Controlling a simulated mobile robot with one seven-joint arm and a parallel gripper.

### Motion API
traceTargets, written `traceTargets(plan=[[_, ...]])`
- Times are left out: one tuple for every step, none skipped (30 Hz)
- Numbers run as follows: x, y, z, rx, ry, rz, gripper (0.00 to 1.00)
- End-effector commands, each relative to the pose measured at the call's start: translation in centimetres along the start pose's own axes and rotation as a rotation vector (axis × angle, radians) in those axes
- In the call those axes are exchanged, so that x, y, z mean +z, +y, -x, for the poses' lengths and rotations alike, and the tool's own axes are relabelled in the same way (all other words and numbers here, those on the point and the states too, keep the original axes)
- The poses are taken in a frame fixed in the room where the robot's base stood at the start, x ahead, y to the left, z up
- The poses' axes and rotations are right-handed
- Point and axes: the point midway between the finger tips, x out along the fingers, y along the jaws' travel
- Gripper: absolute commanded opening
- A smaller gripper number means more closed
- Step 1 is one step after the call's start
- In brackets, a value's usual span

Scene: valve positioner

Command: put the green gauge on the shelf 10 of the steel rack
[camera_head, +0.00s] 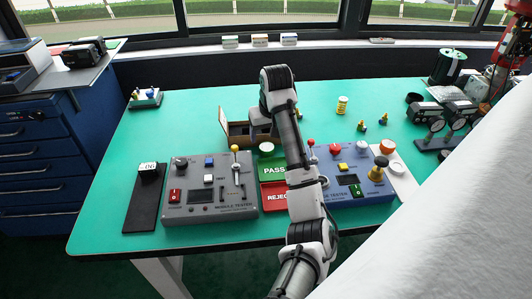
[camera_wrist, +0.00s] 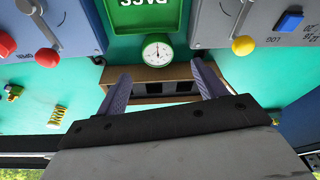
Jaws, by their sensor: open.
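The green gauge (camera_wrist: 157,48) has a white round dial with a green rim. It sits on the green table between the PASS tray (camera_wrist: 146,14) and the open brown box (camera_wrist: 150,78). In the head view the gauge (camera_head: 266,147) is small, just above the PASS tray. My gripper (camera_wrist: 161,78) is open and empty, its two fingers spread on either side of the box, with the gauge just beyond their tips. In the head view my wrist hangs over the box and hides part of it. I cannot make out a steel rack or a shelf marked 10.
Grey and blue tester consoles (camera_head: 209,188) (camera_head: 352,170) flank the PASS and red REJECT (camera_head: 274,194) trays. A black stand (camera_head: 147,205) is at left, gauges on a dark rack (camera_head: 438,143) at right. The table's back left is mostly clear.

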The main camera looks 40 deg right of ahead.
Motion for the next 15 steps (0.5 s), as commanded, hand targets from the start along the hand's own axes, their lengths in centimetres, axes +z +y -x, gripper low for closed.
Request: traceTargets(plan=[[0.0,0.1,-0.4,0.001,0.0,-0.002,0.7],[0.0,0.1,-0.6,0.001,0.001,-0.002,0.7],[0.0,0.1,-0.9,0.001,0.001,-0.002,0.7],[0.0,0.1,-1.1,0.001,0.001,-0.002,0.7],[0.0,0.1,-1.2,0.001,0.001,-0.002,0.7],[0.0,0.1,-1.4,0.001,0.001,-0.002,0.7],[0.0,0.2,-1.6,0.001,0.001,-0.002,0.7],[0.1,0.2,-1.9,0.002,0.0,-0.002,0.7],[0.1,0.2,-2.4,0.002,-0.001,-0.002,0.7],[0.2,0.2,-2.8,0.001,0.0,-0.003,0.7],[0.3,0.3,-3.4,0.002,-0.002,-0.003,0.7],[0.3,0.3,-4.0,0.001,-0.002,-0.004,0.7],[0.3,0.3,-4.5,0.002,-0.001,-0.003,0.7],[0.3,0.3,-4.9,0.002,0.0,-0.002,0.7],[0.3,0.3,-5.4,0.002,0.001,-0.002,0.7]])
